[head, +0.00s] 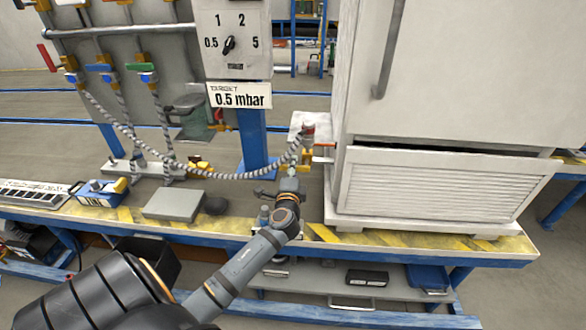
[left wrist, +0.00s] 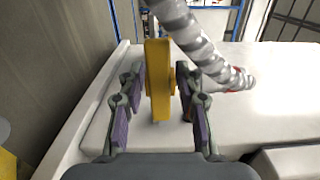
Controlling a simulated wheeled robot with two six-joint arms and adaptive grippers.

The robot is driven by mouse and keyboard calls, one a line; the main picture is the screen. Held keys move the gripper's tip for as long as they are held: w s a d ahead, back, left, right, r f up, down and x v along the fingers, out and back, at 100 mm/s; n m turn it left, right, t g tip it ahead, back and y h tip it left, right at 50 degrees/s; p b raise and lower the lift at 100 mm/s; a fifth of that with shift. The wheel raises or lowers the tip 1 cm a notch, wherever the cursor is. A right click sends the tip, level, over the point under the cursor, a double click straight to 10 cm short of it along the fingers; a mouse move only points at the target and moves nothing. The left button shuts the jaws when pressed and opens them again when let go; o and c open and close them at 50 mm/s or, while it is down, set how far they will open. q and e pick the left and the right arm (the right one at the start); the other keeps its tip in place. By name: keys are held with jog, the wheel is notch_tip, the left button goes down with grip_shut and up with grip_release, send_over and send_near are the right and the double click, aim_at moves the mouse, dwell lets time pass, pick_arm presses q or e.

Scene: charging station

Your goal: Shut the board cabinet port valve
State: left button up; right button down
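The white cabinet (head: 440,80) stands on the bench at the right. Its port on the left side has a small white box, a yellow part (head: 307,158) and a thin orange-red piece (head: 324,145). A striped hose (head: 225,176) runs from the board (head: 125,70) to this port. My left gripper (head: 291,176) is at the port, largely hard to make out in the head view. In the left wrist view, its two fingers stand apart on either side of an upright yellow handle (left wrist: 158,80), with a gap at the left finger; contact at the right finger is unclear.
The hose (left wrist: 190,35) passes close above the fingers in the left wrist view. The board carries red, blue and green handles and a dial panel (head: 230,40) with a "0.5 mbar" label. A grey box (head: 174,204) and a blue device (head: 100,192) lie on the bench.

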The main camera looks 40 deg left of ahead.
pick_arm(q)
jog(key=shift+o, duration=0.3)
jog(key=v, duration=1.2)
jog(key=shift+f, duration=0.1)
